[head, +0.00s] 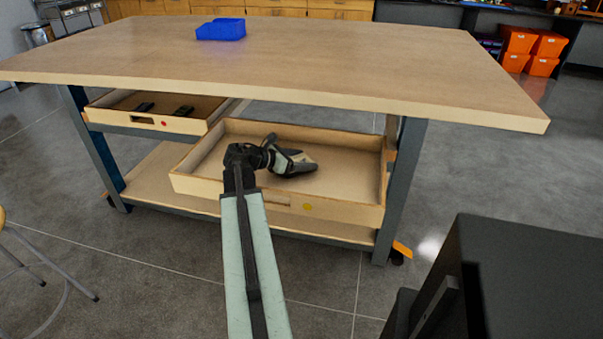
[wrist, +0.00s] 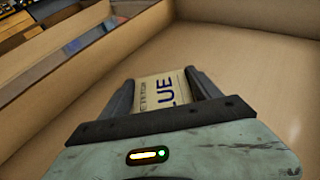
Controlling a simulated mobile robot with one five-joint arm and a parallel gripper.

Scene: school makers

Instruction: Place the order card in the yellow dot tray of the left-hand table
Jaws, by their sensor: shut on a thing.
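The order card (wrist: 163,91) is a tan card with dark blue lettering, part of which reads "LUE". My gripper (wrist: 165,90) is shut on it, with a finger on each side. In the head view my gripper (head: 308,168) is over the inside of the yellow dot tray (head: 255,198), a wooden drawer pulled out under the table, with a yellow dot on its front. A bit of the card (head: 309,157) shows beside the fingers. I cannot tell whether the card touches the tray floor.
A red dot tray (head: 185,124) with dark items is at the left under the table (head: 330,50). A blue bin (head: 221,29) stands on the tabletop. The yellow dot tray looks otherwise empty. A stool (head: 30,260) is at the left edge.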

